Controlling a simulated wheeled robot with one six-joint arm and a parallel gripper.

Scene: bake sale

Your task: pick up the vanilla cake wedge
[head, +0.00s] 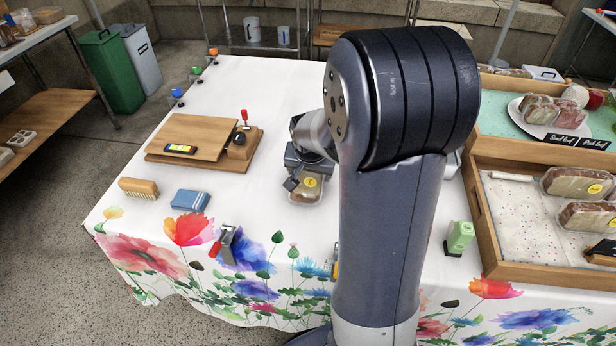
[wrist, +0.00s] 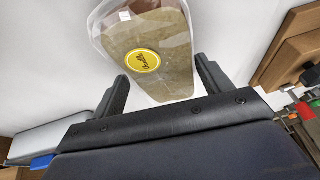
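The vanilla cake wedge (wrist: 122,47) is a brown wedge in a clear pack with a round yellow label. In the wrist view its narrow end reaches between the two fingers of my gripper (wrist: 162,72). The fingers are apart, with a narrow space beside the pack on each side, so the gripper looks open. In the head view the wedge (head: 307,193) lies on the white tablecloth right at my gripper (head: 299,187). My arm hides part of the table to the right of it.
A wooden board (head: 188,136) with a black-knobbed device lies to the left. A brush (head: 138,188), a blue cloth (head: 190,200) and a red-tipped metal tool (head: 223,242) lie nearer the front. A wooden tray (head: 480,212) of packed cakes and a green stamp-like item (head: 459,238) are right.

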